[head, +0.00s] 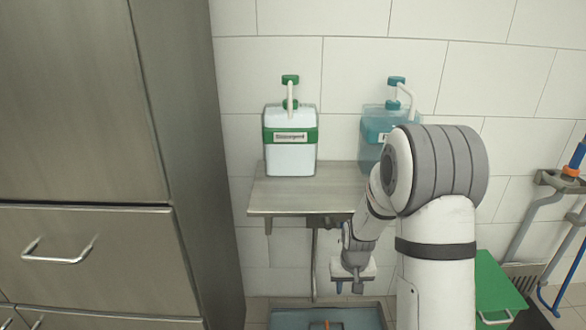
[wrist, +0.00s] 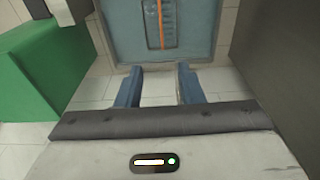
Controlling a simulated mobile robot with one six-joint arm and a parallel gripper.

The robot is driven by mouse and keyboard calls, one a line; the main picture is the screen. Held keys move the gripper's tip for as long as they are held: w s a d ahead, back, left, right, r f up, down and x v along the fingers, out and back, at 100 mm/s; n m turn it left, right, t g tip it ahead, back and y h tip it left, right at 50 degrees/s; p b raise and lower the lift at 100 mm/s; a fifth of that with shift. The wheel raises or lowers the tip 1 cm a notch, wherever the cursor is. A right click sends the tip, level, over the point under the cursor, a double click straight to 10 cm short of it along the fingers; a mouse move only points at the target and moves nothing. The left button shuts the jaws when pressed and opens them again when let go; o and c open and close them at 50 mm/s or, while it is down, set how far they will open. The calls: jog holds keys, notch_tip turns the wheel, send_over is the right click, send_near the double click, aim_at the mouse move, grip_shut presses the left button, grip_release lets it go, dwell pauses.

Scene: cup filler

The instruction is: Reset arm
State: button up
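My gripper (wrist: 160,72) shows in the wrist view with its two blue-grey fingers apart and nothing between them. It points down toward the tiled floor. In the head view my gripper (head: 347,286) hangs low, below the front of the metal shelf and above a blue-grey tray on the floor. My arm is folded in front of the shelf's right side and hides part of it.
A white dispenser with a green band (head: 290,140) and a blue dispenser (head: 375,133) stand on the metal shelf (head: 270,200). The blue-grey tray (head: 285,320) lies below. Metal cabinets (head: 90,255) fill the left. A green box (head: 490,285) and pipe-framed equipment (head: 535,225) stand at right.

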jog(key=s+r+p, duration=0.4)
jog(key=s+r, duration=0.1)
jog(key=r, duration=0.7)
jog(key=s+r+p, duration=0.4)
jog(key=r, duration=0.8)
jog(key=s+r+t+p, duration=0.1)
jog(key=s+r+p, duration=0.6)
jog(key=s+r, duration=0.6)
jog(key=shift+s+r+p, duration=0.15)
jog(key=shift+r+p, duration=0.2)
jog(key=shift+r, duration=0.4)
